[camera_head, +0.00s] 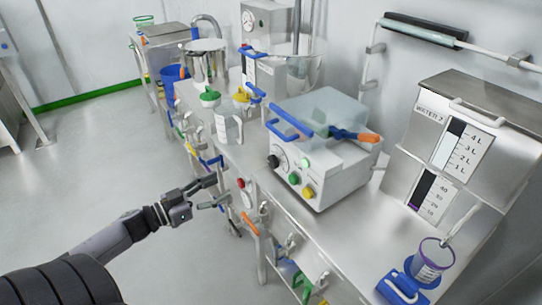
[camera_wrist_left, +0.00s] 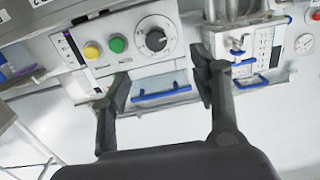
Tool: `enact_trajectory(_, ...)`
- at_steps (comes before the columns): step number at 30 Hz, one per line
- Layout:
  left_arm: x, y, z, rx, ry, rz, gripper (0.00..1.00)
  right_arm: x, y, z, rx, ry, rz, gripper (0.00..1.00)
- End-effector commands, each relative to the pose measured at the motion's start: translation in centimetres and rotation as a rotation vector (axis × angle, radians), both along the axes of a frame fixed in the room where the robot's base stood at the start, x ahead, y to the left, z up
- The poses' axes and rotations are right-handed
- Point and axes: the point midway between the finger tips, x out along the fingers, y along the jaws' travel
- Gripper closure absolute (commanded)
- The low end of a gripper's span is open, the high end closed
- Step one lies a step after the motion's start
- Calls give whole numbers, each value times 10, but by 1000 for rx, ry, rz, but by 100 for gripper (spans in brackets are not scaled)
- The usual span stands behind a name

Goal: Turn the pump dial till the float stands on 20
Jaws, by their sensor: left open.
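A black dial (camera_head: 273,161) with a pale ring of marks sits on the front of a white box (camera_head: 340,180), beside green and yellow buttons. The dial also shows in the left wrist view (camera_wrist_left: 156,39), beyond the fingertips. Which way its pointer stands is too small to read. My left gripper (camera_head: 214,190) is open and empty, in front of the bench and apart from the dial. Its two fingers show spread in the left wrist view (camera_wrist_left: 163,72). A narrow upright scale (camera_head: 249,67) stands behind the box; I cannot make out a float on it.
A steel unit (camera_head: 458,125) with litre scales stands at the right. A purple-rimmed beaker (camera_head: 433,259) is on the bench before it. A blue-handled clear cover (camera_head: 328,108) tops the white box. Coloured handles line the bench front. The floor at left is clear.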

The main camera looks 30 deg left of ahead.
Motion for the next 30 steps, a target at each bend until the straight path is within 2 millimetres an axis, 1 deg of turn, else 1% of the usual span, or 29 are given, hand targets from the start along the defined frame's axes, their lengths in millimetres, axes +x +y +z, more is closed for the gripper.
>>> enact_trajectory(1, 1, -5, 7, -2, -7, -20, 44, -1, 0, 0, 0, 1, 0, 0)
enact_trajectory(3, 3, -8, 11, -6, -13, -31, 44, -1, 0, 0, 0, 2, 0, 0)
enact_trajectory(5, 8, -10, 12, -6, -15, -32, 44, -3, 0, 0, -1, 4, 0, 0)
enact_trajectory(8, 20, -15, 12, -6, -17, -31, 44, -8, -1, 0, -1, 10, 0, 0)
enact_trajectory(13, 47, -25, 12, -5, -17, -28, 44, -14, -3, 0, -5, 21, 1, 0)
enact_trajectory(30, 134, -61, 12, -6, -15, -26, 44, -7, -3, 4, -4, 9, 1, 0)
